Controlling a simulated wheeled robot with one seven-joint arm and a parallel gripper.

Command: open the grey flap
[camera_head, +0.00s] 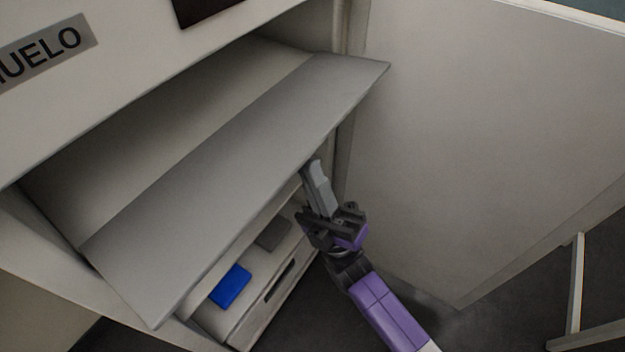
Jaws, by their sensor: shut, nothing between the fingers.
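The grey flap (250,165) is a long flat panel across the opening of a pale cabinet.
Below the flap is a shelf or drawer (262,312) with a blue box (230,286) and a grey item (273,233). A large pale panel (480,140) stands to the right of my gripper. A label (45,50) is on the cabinet's upper front. Dark floor (530,310) is at the lower right.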

